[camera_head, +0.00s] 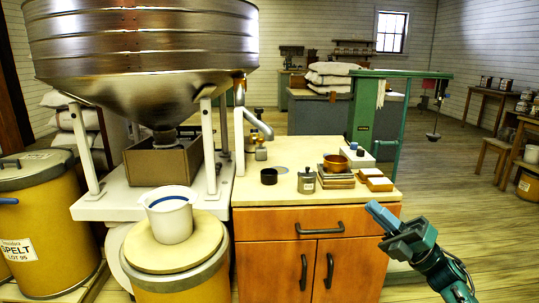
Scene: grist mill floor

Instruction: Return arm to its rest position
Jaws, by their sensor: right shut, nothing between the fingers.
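My right gripper (380,213) shows at the lower right, on a green arm coming in from the bottom right corner. It is shut and empty, with its fingers pointing up and left. It appears in front of the right edge of the wooden cabinet (269,226), and whether it touches the cabinet cannot be told.
The cabinet top holds a copper bowl (336,163), a dark cup (269,176), a metal canister (306,181) and wooden blocks (379,184). A steel hopper (140,50) stands left. A white pitcher (170,218) sits on a yellow drum (185,285).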

